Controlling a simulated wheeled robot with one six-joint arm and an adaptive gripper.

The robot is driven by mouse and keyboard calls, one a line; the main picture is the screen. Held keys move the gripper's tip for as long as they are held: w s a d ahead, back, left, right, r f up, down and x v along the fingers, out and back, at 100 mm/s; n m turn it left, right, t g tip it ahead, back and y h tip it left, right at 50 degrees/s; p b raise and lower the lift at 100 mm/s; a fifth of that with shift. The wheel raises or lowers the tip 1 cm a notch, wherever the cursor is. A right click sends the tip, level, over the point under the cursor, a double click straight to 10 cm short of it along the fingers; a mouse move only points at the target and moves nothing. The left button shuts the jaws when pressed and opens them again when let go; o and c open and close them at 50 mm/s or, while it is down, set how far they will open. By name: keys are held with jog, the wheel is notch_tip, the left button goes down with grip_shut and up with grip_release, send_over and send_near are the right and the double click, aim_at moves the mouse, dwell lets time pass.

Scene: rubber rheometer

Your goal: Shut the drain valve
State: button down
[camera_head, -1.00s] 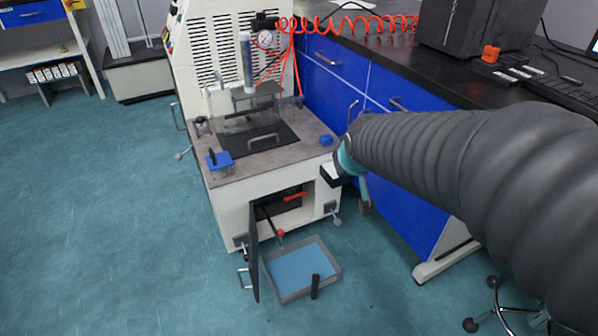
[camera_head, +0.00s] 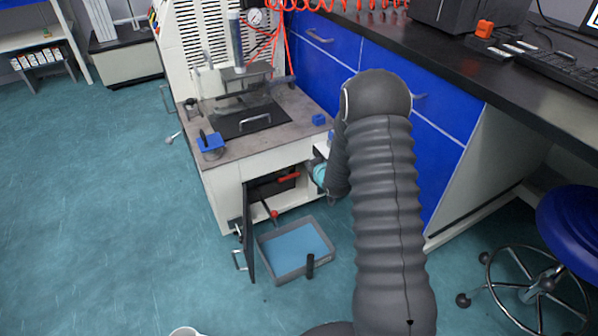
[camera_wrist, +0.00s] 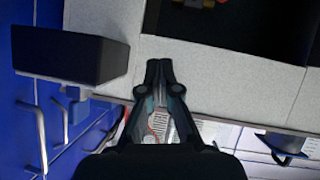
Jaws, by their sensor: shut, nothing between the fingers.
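A red lever (camera_head: 289,178) shows in the dark open compartment at the machine's lower front. A second red piece (camera_head: 274,214) sits lower, on a dark rod or pipe above the tray; I cannot tell for certain which one is the drain valve's handle. My gripper (camera_wrist: 159,66) is shut and empty in the wrist view, in front of the pale machine panel (camera_wrist: 215,75), beside the dark opening. A red-orange part (camera_wrist: 207,3) shows only at the top edge there. In the head view my arm partly hides the gripper, just right of the compartment.
The compartment's dark door (camera_head: 248,235) stands open to the left. A grey tray (camera_head: 287,276) of blue liquid lies on the floor below, a black upright handle at its front. A black block (camera_wrist: 70,50) juts out beside my gripper. Blue cabinets (camera_head: 325,68) stand right.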

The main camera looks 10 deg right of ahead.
aim_at(288, 175)
notch_tip(288, 175, down, 6)
jog(key=y, duration=0.1)
jog(key=shift+w+a+f, duration=0.15)
jog(key=shift+a, duration=0.25)
jog(key=shift+w, duration=0.1)
jog(key=x, duration=0.9)
jog(key=shift+w, duration=0.45)
jog(key=shift+a+f, duration=0.1)
